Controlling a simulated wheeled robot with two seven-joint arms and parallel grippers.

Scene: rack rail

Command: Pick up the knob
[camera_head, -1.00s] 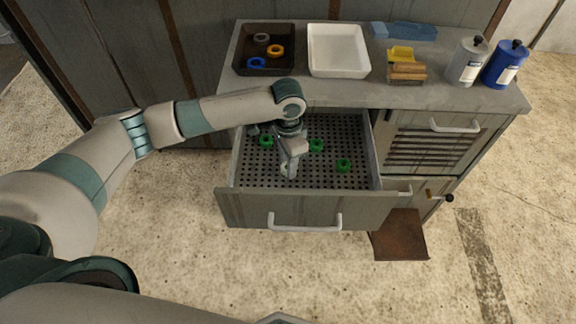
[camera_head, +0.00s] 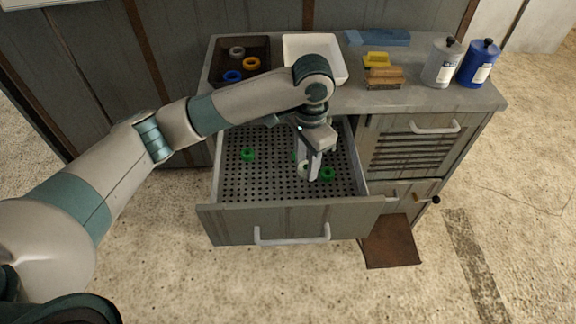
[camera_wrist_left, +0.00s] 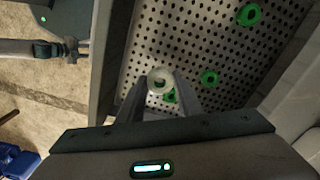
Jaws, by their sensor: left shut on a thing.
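A pale whitish ring-shaped knob (camera_wrist_left: 160,80) sits between the fingertips of my left gripper (camera_wrist_left: 158,90) in the left wrist view. The gripper is shut on it. In the head view my left gripper (camera_head: 308,172) points down into the open drawer (camera_head: 290,221), over its perforated floor. Green knobs lie on that floor: one at the left (camera_head: 248,154), one partly hidden behind the gripper (camera_head: 295,156), and one just right of the fingers (camera_head: 328,173). Whether the held knob touches the floor is unclear.
A dark tray (camera_head: 214,70) on the cabinet top holds grey, orange and blue rings. A white tray (camera_head: 338,74) stands beside it, partly behind my arm. Yellow and brown blocks (camera_head: 382,80) and two bottles (camera_head: 441,66) stand to the right. The drawer walls surround the gripper.

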